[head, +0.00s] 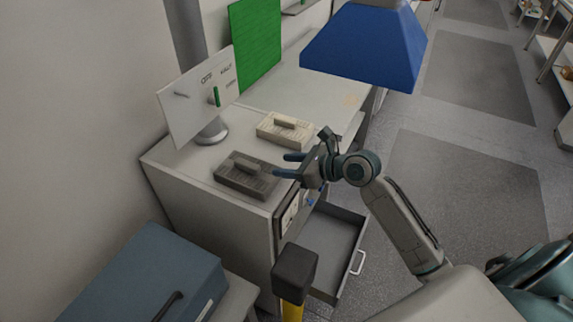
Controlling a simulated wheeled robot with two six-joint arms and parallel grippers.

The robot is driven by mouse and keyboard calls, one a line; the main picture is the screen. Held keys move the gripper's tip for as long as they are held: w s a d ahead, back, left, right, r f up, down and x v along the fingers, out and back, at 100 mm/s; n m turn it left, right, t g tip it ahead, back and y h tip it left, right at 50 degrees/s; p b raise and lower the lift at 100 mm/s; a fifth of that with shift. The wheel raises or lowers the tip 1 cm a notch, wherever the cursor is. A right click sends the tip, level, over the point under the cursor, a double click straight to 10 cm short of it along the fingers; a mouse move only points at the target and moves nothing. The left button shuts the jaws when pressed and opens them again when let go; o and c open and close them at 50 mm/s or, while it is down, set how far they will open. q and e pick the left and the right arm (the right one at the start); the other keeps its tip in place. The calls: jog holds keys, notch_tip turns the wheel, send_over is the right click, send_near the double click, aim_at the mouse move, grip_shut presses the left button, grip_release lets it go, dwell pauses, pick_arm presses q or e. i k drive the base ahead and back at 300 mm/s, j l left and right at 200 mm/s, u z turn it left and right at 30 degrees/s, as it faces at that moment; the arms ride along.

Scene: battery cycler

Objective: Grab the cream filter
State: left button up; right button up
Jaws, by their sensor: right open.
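The cream filter (285,132) is a flat, pale, ribbed block with a raised bar handle. It lies on the white cabinet top, behind a similar dark grey filter (247,175). My right gripper (283,165) is open and empty, its two blue-tipped fingers pointing left. In the picture it is just below and right of the cream filter, beside the right end of the grey one. It looks apart from the cream filter; its exact height above the top is hard to tell. My left gripper is not in view.
The cabinet top (205,160) holds a sign panel (200,97) on a round stand. A drawer (335,245) stands open below my right arm. A blue lamp-like hood (365,45) hangs at upper right. A black-topped yellow post (295,270) and a blue case (150,275) are in front.

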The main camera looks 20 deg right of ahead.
aim_at(295, 134)
jog(key=l+u, duration=0.15)
jog(key=l, duration=0.35)
jog(key=k+l+u, duration=0.15)
jog(key=l, duration=0.3)
jog(key=l+u, duration=0.15)
jog(key=l, duration=0.35)
jog(key=k+l+u, duration=0.15)
jog(key=l, duration=0.3)
